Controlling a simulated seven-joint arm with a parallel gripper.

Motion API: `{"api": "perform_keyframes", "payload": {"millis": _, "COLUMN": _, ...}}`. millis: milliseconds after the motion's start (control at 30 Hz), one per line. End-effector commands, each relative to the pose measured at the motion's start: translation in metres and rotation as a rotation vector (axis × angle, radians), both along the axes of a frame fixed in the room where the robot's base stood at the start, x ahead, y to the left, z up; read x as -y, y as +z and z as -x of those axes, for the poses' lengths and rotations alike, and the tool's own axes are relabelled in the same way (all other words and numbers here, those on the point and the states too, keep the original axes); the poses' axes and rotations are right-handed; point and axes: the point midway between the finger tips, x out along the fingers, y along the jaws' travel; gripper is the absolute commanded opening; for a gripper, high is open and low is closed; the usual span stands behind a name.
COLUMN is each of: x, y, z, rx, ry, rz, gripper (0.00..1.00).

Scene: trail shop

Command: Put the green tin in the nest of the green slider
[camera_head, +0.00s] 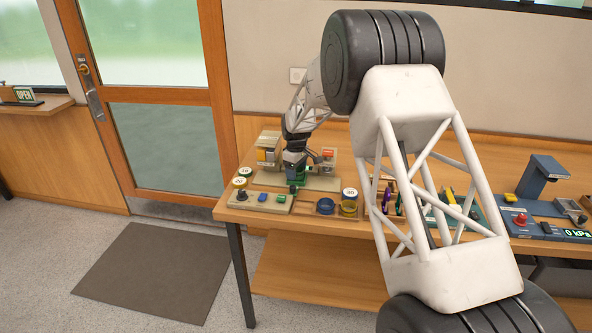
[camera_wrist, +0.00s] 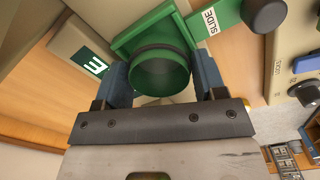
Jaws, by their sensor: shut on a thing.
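My gripper (camera_wrist: 161,88) has its two blue fingers closed on either side of the green tin (camera_wrist: 160,72). The tin's round, dark-rimmed end faces the wrist camera. Right behind it is the green slider (camera_wrist: 150,32), with a raised green edge, a white "SLIDE" label and a black knob (camera_wrist: 265,12) at the upper right. The tin overlaps the slider's nest in this view; I cannot tell whether it rests on the nest floor. In the head view my gripper (camera_head: 297,168) is low over the bench's left part, and the held tin is mostly hidden.
A control panel (camera_head: 262,199) with several knobs stands in front of my gripper. Round tins (camera_head: 240,182) are at its left. A blue press (camera_head: 541,182) stands at the far right.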

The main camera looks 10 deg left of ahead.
Motion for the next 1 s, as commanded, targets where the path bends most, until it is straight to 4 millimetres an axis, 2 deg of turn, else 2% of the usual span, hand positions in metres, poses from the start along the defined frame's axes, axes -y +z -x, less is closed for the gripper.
{"api": "perform_keyframes", "payload": {"millis": 1000, "x": 0.0, "y": -0.0075, "z": 0.0, "rx": 0.0, "ry": 0.0, "rz": 0.0, "gripper": 0.41}}
